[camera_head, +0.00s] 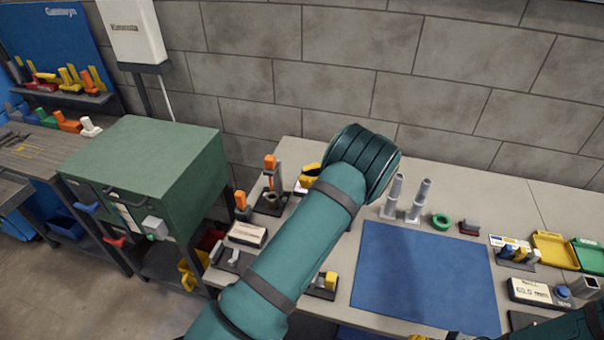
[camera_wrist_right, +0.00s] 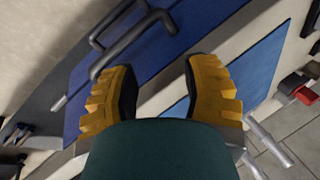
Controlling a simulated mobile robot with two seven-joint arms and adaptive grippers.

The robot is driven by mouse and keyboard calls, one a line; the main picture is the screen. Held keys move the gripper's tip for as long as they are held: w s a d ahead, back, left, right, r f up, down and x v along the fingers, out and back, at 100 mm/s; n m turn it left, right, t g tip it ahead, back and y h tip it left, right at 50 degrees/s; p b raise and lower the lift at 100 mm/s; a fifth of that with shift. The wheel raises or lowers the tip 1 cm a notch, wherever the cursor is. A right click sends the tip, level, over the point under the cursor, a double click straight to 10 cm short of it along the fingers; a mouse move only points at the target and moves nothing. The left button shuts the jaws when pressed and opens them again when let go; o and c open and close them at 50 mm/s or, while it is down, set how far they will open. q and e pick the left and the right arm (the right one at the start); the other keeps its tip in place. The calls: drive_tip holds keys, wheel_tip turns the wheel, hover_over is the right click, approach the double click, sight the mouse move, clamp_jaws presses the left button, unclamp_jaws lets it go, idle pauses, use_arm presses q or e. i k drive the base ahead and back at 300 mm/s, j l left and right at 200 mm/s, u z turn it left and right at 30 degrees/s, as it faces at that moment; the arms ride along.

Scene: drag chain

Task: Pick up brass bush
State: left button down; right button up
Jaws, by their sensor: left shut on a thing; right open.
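My left arm reaches up through the middle of the head view and hides most of its own gripper. Yellow and dark parts of my left gripper (camera_head: 308,178) show just left of the wrist, low over the back of the bench. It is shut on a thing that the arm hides. I cannot make out a brass bush in either view. My right gripper (camera_wrist_right: 162,88) is open in the right wrist view, its two yellow fingers wide apart with nothing held between them.
A small press with an orange top (camera_head: 270,165) stands left of my left gripper. Right of the wrist are two grey posts (camera_head: 405,200), a green ring (camera_head: 440,221) and a clear blue mat (camera_head: 424,275). A scale (camera_head: 530,291) and coloured trays (camera_head: 555,250) stand farther right.

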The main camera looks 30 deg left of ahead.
sight(272, 198)
drive_tip(key=k, duration=1)
